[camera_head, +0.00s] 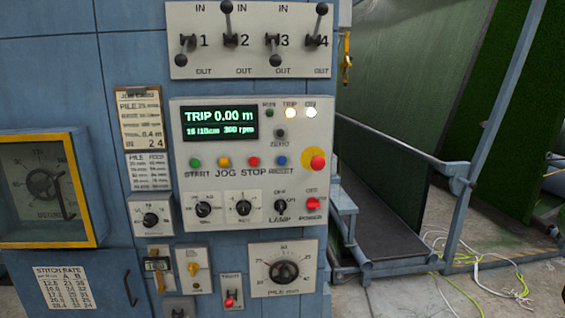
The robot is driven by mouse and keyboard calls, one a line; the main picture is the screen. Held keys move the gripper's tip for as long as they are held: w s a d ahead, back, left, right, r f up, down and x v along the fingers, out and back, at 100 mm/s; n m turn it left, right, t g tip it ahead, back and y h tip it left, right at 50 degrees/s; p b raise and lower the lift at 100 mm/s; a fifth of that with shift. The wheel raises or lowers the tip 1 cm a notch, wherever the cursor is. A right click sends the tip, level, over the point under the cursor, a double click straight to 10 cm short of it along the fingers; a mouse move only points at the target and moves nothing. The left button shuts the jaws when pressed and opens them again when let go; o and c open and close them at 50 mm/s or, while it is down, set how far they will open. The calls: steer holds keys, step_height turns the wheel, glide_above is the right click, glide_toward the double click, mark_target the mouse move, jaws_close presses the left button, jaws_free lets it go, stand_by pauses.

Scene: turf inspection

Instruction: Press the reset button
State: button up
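The control panel (237,185) is a light grey plate on the blue machine cabinet. Its blue button (281,160) sits at the right end of a row of buttons, and the label under it appears to read RESET. To its left are the green START button (196,162), the yellow JOG button (224,162) and the red STOP button (253,161). The display (219,123) reads TRIP 0.00 m. The TRIP lamp (290,113) and the lamp right of it are lit. My gripper is not in view.
A red mushroom button on a yellow disc (308,155) stands just right of the blue button. A small dark grey button (280,133) is above it. Four levers (272,45) stick out from the plate above. A blue rail frame (405,145) stands at the right.

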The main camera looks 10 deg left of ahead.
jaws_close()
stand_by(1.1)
